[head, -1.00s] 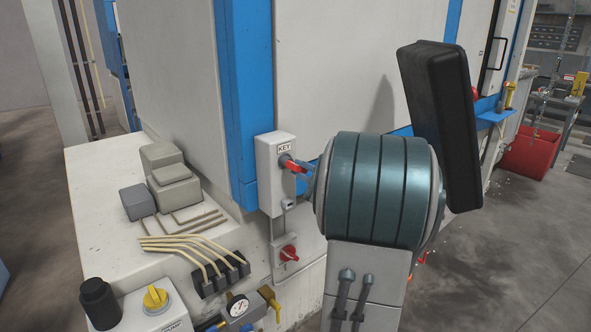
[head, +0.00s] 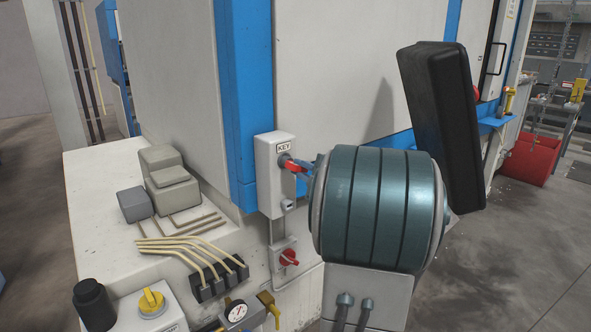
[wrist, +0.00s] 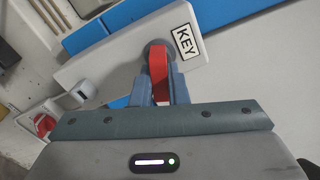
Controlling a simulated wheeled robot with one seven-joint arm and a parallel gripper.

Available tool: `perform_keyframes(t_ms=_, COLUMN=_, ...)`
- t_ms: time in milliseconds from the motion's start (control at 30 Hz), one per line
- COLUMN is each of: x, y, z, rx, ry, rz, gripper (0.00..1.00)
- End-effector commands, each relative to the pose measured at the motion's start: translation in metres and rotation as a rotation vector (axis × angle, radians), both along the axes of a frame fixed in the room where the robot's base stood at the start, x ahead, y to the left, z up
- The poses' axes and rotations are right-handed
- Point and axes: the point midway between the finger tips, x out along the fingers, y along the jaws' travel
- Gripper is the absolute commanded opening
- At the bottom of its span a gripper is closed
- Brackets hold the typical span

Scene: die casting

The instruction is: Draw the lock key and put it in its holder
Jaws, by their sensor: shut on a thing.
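The red lock key (head: 289,164) sits at the grey round lock on the front of the white KEY box (head: 270,180). In the wrist view the red key (wrist: 159,72) stands between the two blue-grey fingers of my gripper (wrist: 161,84). The gripper is shut on the key, and the key's far end meets the grey lock. In the head view my gripper (head: 302,168) is mostly hidden behind my wrist. A small grey fitting (head: 288,204) is below the lock, and it also shows in the wrist view (wrist: 78,96). I cannot tell whether it is the holder.
A red rotary switch (head: 289,257) is on a plate below the box. A blue post (head: 246,100) stands behind the box. A ledge (head: 95,165) with grey blocks and pipes is at the left. A yellow knob (head: 152,300) and a gauge (head: 236,312) are in front.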

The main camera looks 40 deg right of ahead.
Motion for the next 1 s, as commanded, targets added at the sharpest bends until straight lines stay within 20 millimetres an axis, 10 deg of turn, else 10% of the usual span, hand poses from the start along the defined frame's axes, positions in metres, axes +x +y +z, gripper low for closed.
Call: perform_keyframes(t_ms=1000, x=-0.0002, y=-0.0002, z=-0.002, rx=-0.128, ry=-0.009, rz=-0.001, gripper=0.0)
